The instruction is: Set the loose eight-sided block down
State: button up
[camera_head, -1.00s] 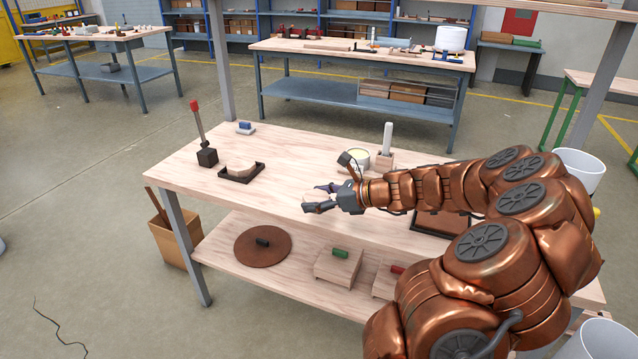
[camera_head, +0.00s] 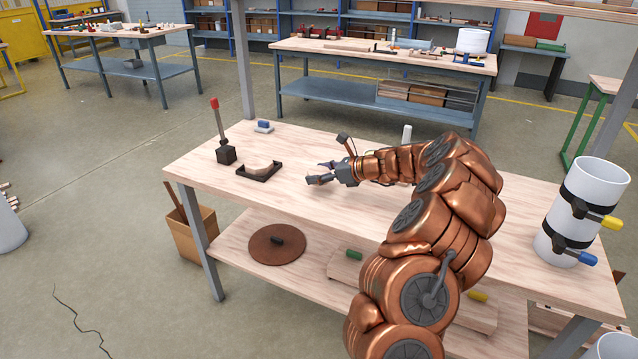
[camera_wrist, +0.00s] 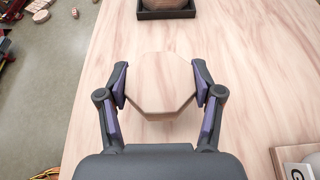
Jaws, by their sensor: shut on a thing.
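My gripper (camera_head: 325,172) is over the wooden workbench (camera_head: 330,215), to the right of a black tray. In the wrist view, a pale wooden eight-sided block (camera_wrist: 160,84) sits between the fingers of my gripper (camera_wrist: 161,88), which are shut on its left and right sides. A shadow shows just below the block on the bench top, so it is close to the surface; I cannot tell whether it touches. In the head view the block can hardly be told apart from the bench and fingers.
The black tray (camera_head: 245,174) holds a curved wooden piece (camera_head: 262,168). A red-topped lever (camera_head: 219,130) and a small blue-and-white item (camera_head: 264,126) stand nearby. A white cylinder (camera_head: 595,190) with clamps stands at the right.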

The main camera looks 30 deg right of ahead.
aim_at(319, 190)
jog(key=shift+w+d+f, duration=0.1)
jog(key=shift+w, duration=0.15)
jog(key=shift+f, duration=1.7)
jog(key=shift+f, duration=0.1)
jog(key=o, duration=1.3)
